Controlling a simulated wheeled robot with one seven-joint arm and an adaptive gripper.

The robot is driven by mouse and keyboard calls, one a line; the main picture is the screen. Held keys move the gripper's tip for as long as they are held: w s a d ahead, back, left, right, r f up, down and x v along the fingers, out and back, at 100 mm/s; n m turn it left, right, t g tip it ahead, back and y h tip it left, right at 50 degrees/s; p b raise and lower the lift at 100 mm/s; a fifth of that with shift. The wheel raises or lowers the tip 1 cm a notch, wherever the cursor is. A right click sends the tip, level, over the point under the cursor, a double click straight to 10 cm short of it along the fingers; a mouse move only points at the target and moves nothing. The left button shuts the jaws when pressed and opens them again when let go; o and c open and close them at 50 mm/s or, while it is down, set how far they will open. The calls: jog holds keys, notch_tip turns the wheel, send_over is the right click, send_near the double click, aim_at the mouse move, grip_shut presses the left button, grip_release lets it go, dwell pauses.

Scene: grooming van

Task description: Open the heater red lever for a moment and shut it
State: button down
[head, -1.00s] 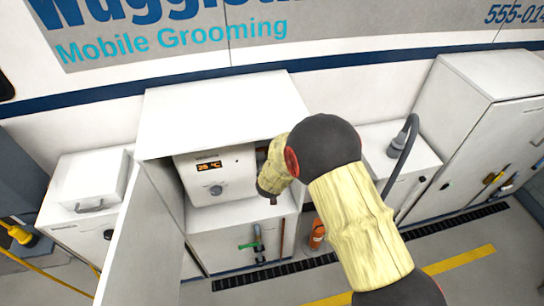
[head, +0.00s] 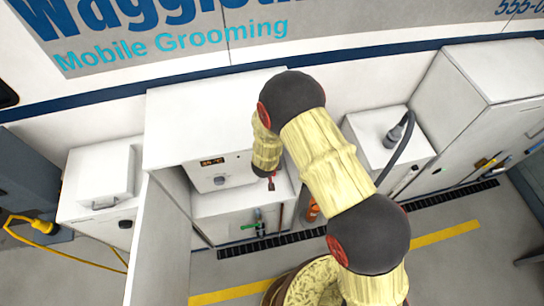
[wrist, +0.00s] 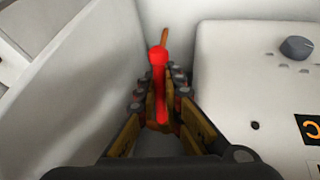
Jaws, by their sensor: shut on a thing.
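The heater (head: 219,170) is a white box with an orange-lit display and a grey knob, inside an open white cabinet. In the wrist view the heater (wrist: 240,95) fills the right side. In the head view my gripper (head: 270,184) is small, at the heater's right side, and the arm hides much of that area. The lever's base is hidden by the fingers.
The open cabinet door (head: 165,240) stands to the left of the heater. Below are a green-handled valve (head: 256,223) and an orange bottle-like object (head: 312,210). In the wrist view a white wall (wrist: 75,90) stands close to my fingers on the left.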

jog(key=shift+p, duration=0.35)
jog(key=c, duration=2)
grip_release()
jog(key=shift+c, duration=0.2)
jog(key=shift+o, duration=0.4)
jog(key=v, duration=1.2)
jog(key=shift+w, duration=0.15)
